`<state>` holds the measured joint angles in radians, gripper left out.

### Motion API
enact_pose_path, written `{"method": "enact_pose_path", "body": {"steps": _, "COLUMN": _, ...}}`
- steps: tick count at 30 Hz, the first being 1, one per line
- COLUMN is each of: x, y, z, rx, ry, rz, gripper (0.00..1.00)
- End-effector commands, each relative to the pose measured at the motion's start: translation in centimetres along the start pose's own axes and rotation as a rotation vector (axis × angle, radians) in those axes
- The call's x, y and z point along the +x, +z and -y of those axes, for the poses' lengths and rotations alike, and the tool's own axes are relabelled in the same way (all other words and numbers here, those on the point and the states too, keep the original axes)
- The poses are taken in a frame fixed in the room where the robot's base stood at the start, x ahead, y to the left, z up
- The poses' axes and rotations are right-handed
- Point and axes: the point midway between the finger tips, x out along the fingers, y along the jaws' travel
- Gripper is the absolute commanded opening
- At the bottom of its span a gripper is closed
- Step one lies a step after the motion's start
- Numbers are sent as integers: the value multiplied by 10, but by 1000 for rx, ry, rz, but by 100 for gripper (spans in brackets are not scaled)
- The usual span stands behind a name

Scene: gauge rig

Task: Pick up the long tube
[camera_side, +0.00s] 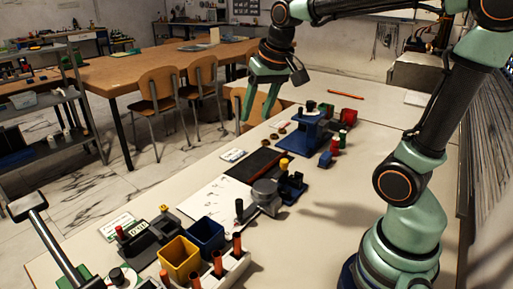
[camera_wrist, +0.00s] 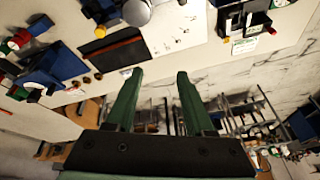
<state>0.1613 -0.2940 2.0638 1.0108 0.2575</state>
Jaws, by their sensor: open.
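Several copper-brown tubes stand upright in a pale rack (camera_side: 238,268) at the bottom of the side view. One tube (camera_side: 237,244) is at the rack's right end, another tube (camera_side: 217,263) is in the middle, and a third tube (camera_side: 194,281) is cut by the frame's lower edge. I cannot tell which is the long one. My gripper (camera_side: 256,117) is raised near the table's far left edge, well away from the rack. Its two green fingers are apart with nothing between them. In the wrist view my gripper (camera_wrist: 160,73) is also open and empty; no tubes can be made out there.
A yellow bin (camera_side: 179,260) and a blue bin (camera_side: 205,235) stand close to the rack. A grey round-bodied device (camera_side: 266,197) and a blue stand (camera_side: 309,132) are further along the table. An orange rod (camera_side: 345,95) lies at the back. The table's right part is mostly clear.

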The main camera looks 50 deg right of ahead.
Motion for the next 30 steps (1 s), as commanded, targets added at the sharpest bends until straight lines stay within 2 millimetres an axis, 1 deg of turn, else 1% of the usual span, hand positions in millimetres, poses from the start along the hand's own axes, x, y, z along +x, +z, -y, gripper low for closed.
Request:
{"method": "enact_pose_path", "body": {"steps": 1, "x": 6, "y": -15, "z": -7, "rx": 59, "ry": 15, "rz": 21, "gripper": 54}}
{"method": "enact_pose_path", "body": {"steps": 6, "x": 26, "y": -59, "z": -31, "rx": 261, "ry": 61, "rz": 73, "gripper": 54}}
{"method": "enact_pose_path", "body": {"steps": 11, "x": 54, "y": -94, "z": -60, "rx": 450, "ry": 104, "rz": 117, "gripper": 54}}
{"method": "enact_pose_path", "body": {"steps": 15, "x": 84, "y": -118, "z": -92, "rx": 616, "ry": 145, "rz": 155, "gripper": 54}}
{"method": "enact_pose_path", "body": {"steps": 17, "x": 98, "y": -126, "z": -108, "rx": 688, "ry": 163, "rz": 170, "gripper": 54}}
{"method": "enact_pose_path", "body": {"steps": 21, "x": 133, "y": -139, "z": -145, "rx": 853, "ry": 206, "rz": 204, "gripper": 54}}
{"method": "enact_pose_path", "body": {"steps": 24, "x": 157, "y": -142, "z": -170, "rx": 960, "ry": 234, "rz": 226, "gripper": 54}}
{"method": "enact_pose_path", "body": {"steps": 27, "x": 176, "y": -141, "z": -191, "rx": 1046, "ry": 257, "rz": 241, "gripper": 54}}
{"method": "enact_pose_path", "body": {"steps": 30, "x": 189, "y": -140, "z": -205, "rx": 1103, "ry": 273, "rz": 252, "gripper": 54}}
